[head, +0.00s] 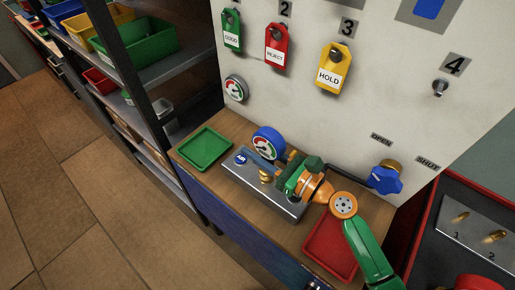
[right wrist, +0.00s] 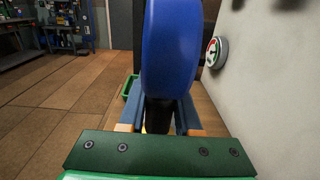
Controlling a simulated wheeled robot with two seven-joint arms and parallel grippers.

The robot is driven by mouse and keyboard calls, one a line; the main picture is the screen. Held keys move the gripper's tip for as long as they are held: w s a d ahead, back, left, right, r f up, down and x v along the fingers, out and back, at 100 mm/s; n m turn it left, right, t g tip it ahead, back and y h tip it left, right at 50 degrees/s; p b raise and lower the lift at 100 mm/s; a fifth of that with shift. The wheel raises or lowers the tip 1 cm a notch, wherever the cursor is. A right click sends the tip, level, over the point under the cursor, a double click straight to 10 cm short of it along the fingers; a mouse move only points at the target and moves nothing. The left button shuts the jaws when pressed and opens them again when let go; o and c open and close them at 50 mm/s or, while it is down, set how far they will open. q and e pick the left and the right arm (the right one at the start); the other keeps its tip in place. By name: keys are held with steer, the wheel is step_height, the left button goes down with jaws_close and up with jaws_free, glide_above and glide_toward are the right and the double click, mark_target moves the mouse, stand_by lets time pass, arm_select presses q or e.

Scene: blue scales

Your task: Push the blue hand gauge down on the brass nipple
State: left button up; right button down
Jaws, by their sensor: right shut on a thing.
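The blue hand gauge (head: 268,142) has a round blue case and a white dial with green and red marks. My right gripper (head: 272,164) is shut on its dark stem, above the grey metal block (head: 245,182) on the bench. In the right wrist view the blue case (right wrist: 170,48) rises upright from between the fingers (right wrist: 158,122). A brass nipple (head: 265,177) stands on the block, just below and in front of the fingers in the head view. The gauge's lower end is hidden, so I cannot tell whether it touches anything. My left gripper is not in view.
A green tray (head: 205,150) lies left of the block, a red tray (head: 329,251) right of it. A blue valve knob (head: 386,179) sticks out from the white panel (head: 300,115). A wall gauge (head: 235,89) and hanging tags are on the panel. Shelves (head: 160,70) stand at left.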

steer(key=shift+f+b, duration=0.35)
steer(key=shift+f, duration=0.1)
steer(key=c, duration=0.5)
jaws_free()
